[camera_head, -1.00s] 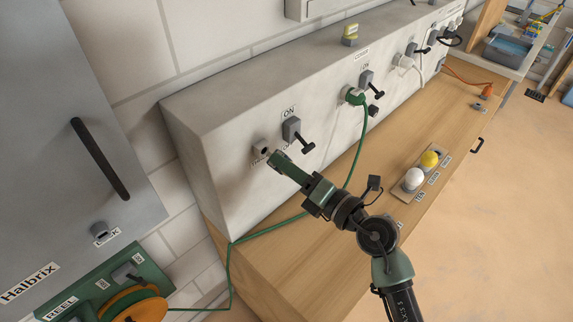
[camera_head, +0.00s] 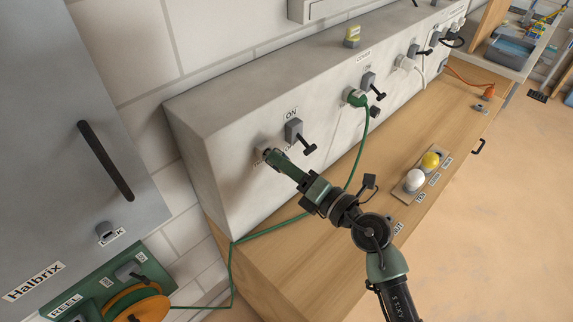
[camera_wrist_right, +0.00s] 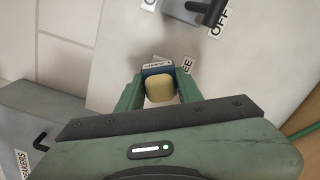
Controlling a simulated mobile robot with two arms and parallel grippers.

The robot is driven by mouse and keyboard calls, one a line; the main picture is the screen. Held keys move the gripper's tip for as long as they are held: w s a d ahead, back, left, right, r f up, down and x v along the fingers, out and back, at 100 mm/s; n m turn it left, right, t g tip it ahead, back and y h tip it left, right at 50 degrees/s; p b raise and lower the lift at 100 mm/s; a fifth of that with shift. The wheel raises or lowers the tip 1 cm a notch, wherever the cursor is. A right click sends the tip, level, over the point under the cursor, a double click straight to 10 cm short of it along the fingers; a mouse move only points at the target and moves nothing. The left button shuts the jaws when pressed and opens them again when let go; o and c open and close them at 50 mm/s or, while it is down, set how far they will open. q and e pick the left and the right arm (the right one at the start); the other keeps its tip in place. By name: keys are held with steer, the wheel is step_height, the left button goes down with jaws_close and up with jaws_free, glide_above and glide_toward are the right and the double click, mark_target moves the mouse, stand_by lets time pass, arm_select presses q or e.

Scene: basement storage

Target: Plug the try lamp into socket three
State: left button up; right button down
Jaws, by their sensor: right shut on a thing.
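My right gripper (camera_head: 271,156) reaches the left end of the pale grey socket box and covers most of the leftmost socket (camera_head: 262,153). In the right wrist view, the right gripper (camera_wrist_right: 158,92) is shut on a small cream, rounded piece with a blue edge, likely the try lamp (camera_wrist_right: 159,88). Its far end is against or very near the box face. A partly hidden label (camera_wrist_right: 188,66) ending in "EE" shows beside it. I cannot tell whether its pins are in the socket. My left gripper is out of view.
A lever switch (camera_head: 294,131) marked ON stands just right of the leftmost socket. A green plug (camera_head: 355,97) with a trailing cable fills the socket to its right. Below is a wooden bench (camera_head: 300,240) with a bulb stand (camera_head: 407,201). A cable reel (camera_head: 135,304) stands lower left.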

steer(key=shift+p+x, duration=0.35)
steer(key=shift+x, duration=0.5)
steer(key=c, duration=0.9)
jaws_free()
steer(key=shift+o, duration=0.2)
steer(key=shift+s+d+f, duration=0.1)
steer(key=shift+s+d, duration=0.1)
steer(key=shift+d, duration=0.05)
steer(key=b+v, duration=0.1)
steer(key=v, duration=0.6)
steer(key=shift+s+d, duration=0.1)
